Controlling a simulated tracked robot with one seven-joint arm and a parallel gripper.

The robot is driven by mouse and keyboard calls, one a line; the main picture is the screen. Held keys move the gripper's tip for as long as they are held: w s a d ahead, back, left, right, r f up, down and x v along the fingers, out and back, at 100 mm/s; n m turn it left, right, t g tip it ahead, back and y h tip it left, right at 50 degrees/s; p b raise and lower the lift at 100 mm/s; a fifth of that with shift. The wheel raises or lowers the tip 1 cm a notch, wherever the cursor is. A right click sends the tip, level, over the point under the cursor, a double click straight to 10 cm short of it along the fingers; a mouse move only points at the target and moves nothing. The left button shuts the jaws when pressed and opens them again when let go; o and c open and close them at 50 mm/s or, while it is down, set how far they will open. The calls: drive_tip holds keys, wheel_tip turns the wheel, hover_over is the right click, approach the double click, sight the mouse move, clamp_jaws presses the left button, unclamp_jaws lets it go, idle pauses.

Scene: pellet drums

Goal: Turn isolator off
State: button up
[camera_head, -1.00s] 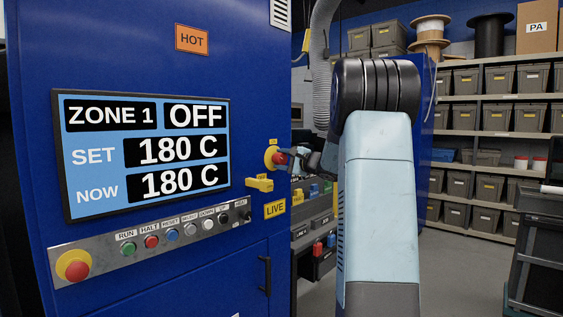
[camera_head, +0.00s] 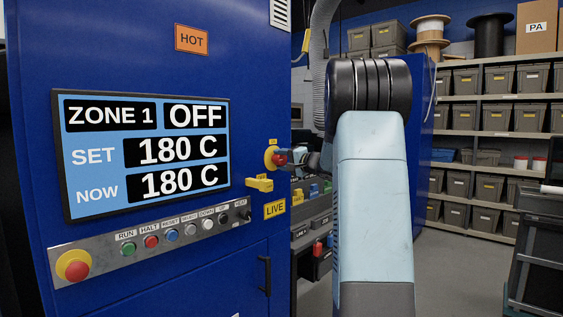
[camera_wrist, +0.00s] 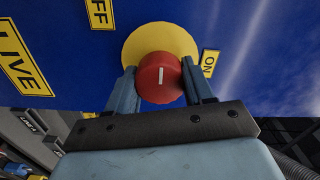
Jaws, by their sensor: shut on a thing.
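The isolator is a red round knob (camera_wrist: 160,78) with a short white mark, on a yellow round plate (camera_wrist: 152,38) on the blue cabinet. In the wrist view an ON label (camera_wrist: 209,63) is to the right and a partly cut-off label ending in FF (camera_wrist: 100,12) is at upper left. The mark stands nearly upright in that picture. My gripper (camera_wrist: 159,70) is shut on the knob, one finger on each side. In the head view the red knob (camera_head: 278,158) is small and my gripper is partly hidden behind the arm.
The cabinet display (camera_head: 147,152) reads ZONE 1 OFF, SET 180 C, NOW 180 C. A button panel (camera_head: 150,245) with a red stop button (camera_head: 75,266) is below it. A LIVE label (camera_head: 274,208) is under the isolator. Shelves of bins (camera_head: 480,115) stand at the right.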

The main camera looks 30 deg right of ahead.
drive_tip(key=shift+a+f, duration=0.15)
drive_tip(key=shift+f, duration=0.25)
drive_tip(key=o, duration=0.7)
drive_tip(key=shift+o, duration=1.4)
drive_tip(key=shift+r, duration=0.15)
drive_tip(key=shift+o, duration=0.2)
drive_tip(key=shift+r, duration=0.1)
drive_tip(key=shift+s, duration=0.1)
drive_tip(key=v, duration=1.3)
drive_tip(key=shift+s+d, duration=0.2)
drive_tip(key=shift+s, duration=0.05)
